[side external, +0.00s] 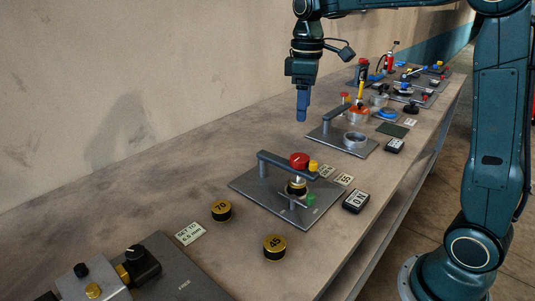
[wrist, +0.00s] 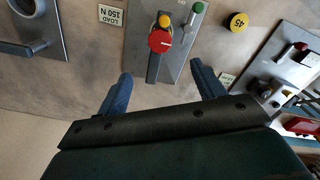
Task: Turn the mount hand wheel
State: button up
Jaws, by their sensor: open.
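A round red hand wheel (side external: 299,160) tops a grey arm mount on a flat metal plate (side external: 262,188) on the bench. In the wrist view the red wheel (wrist: 160,41) lies just beyond my fingers, near the middle. A small yellow knob (side external: 313,166) is next to it, and a green part (side external: 311,200) sits lower on the plate. My gripper (side external: 302,118) points down above the back of the bench, apart from the wheel. In the wrist view my gripper (wrist: 163,86) has its two blue fingers spread wide, with nothing held between them.
Gold-topped weights marked 70 (side external: 221,210) and 45 (side external: 274,246) stand in front. A black box (side external: 356,201) sits near the bench edge. A second plate with a metal ring (side external: 355,140) is behind, and a unit with a black knob (side external: 141,258) is at lower left. The wall borders the bench.

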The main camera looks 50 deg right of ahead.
aim_at(300, 157)
jog(key=shift+f, duration=0.1)
jog(key=shift+f, duration=6.8)
jog(key=shift+c, duration=0.5)
jog(key=c, duration=0.9)
jog(key=shift+m, duration=0.4)
